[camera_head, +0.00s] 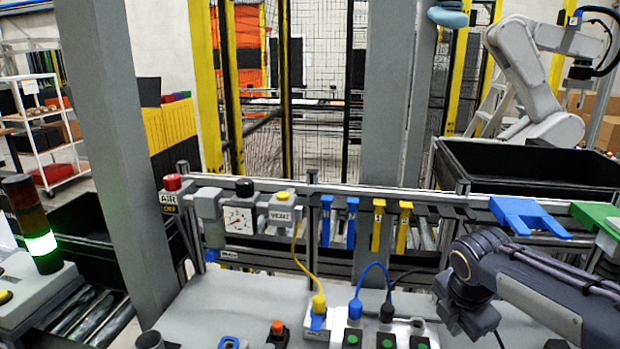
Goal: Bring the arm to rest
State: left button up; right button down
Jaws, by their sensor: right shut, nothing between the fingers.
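My right arm (545,290), dark grey, comes in from the lower right and reaches left over the right part of the grey bench. Its gripper (480,322) hangs at the arm's end, pointing down, low in the view. It is shut with nothing in it, just right of the row of sockets with green buttons. How far its tips are above the bench cannot be told. My left arm and left gripper are not in view.
Blue and black plugs (355,308) and a yellow-cabled plug (318,304) stand at the bench's front. Behind are a gauge panel (240,219), blue and yellow hanging tags (378,226) and a blue bracket (528,214). A grey post (118,150) rises at left. A black bin (530,170) stands back right.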

jog(key=s+a+f+m+t+y, duration=0.1)
jog(key=s+a+m, duration=0.3)
jog(key=s+m, duration=0.6)
jog(key=s+a+f+m+t+y, duration=0.1)
jog(key=s+a+f+m+y, duration=0.2)
jog(key=s+m, duration=0.7)
jog(key=a+m+y, duration=0.1)
jog(key=m, duration=0.2)
jog(key=shift+s+a+t+y, duration=0.2)
jog(key=shift+a+t+y, duration=0.1)
